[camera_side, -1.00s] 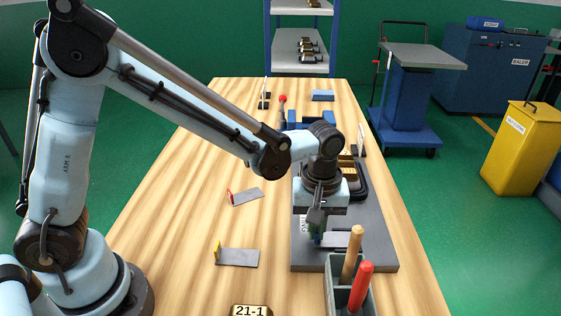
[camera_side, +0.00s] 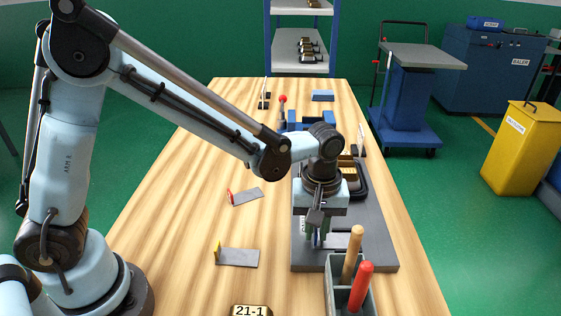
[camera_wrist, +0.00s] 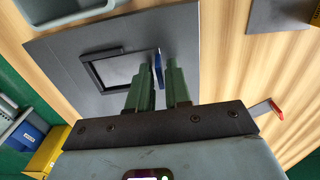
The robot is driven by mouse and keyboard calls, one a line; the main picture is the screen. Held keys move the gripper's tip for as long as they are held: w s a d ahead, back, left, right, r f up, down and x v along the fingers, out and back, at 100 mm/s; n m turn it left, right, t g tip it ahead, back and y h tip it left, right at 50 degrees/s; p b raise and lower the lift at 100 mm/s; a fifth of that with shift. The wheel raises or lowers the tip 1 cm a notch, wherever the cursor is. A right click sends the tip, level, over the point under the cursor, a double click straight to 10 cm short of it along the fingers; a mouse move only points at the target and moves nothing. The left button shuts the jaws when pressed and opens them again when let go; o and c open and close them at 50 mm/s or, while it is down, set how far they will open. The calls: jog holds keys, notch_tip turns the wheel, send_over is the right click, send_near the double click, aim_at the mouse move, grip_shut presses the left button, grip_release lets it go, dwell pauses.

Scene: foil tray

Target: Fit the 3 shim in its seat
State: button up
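A shim with a blue tab (camera_wrist: 159,70) is at the black-rimmed seat (camera_wrist: 90,72) on the grey base plate (camera_wrist: 62,48). Its pale plate (camera_wrist: 118,68) appears to lie inside the rim; whether it is fully flat I cannot tell. My gripper (camera_side: 316,236) is low over the seat's left end in the side view. In the wrist view my gripper (camera_wrist: 160,78) has its green fingers apart, one on each side of the blue tab, with small gaps visible. I cannot read a number on this shim. A red-tabbed shim (camera_side: 246,196) and a yellow-tabbed shim (camera_side: 238,257) lie on the table.
A grey caddy (camera_side: 333,288) with wooden and red handles stands close in front of the base plate. A black clamp (camera_side: 361,181) and blue fixture (camera_side: 296,121) are behind. A block marked 21-1 (camera_side: 251,310) is at the front. The table's left-middle is mostly clear.

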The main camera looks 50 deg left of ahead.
jog(key=shift+r, duration=0.15)
jog(key=shift+r, duration=2.1)
jog(key=o, duration=0.6)
jog(key=shift+c, duration=0.2)
jog(key=shift+r, duration=2)
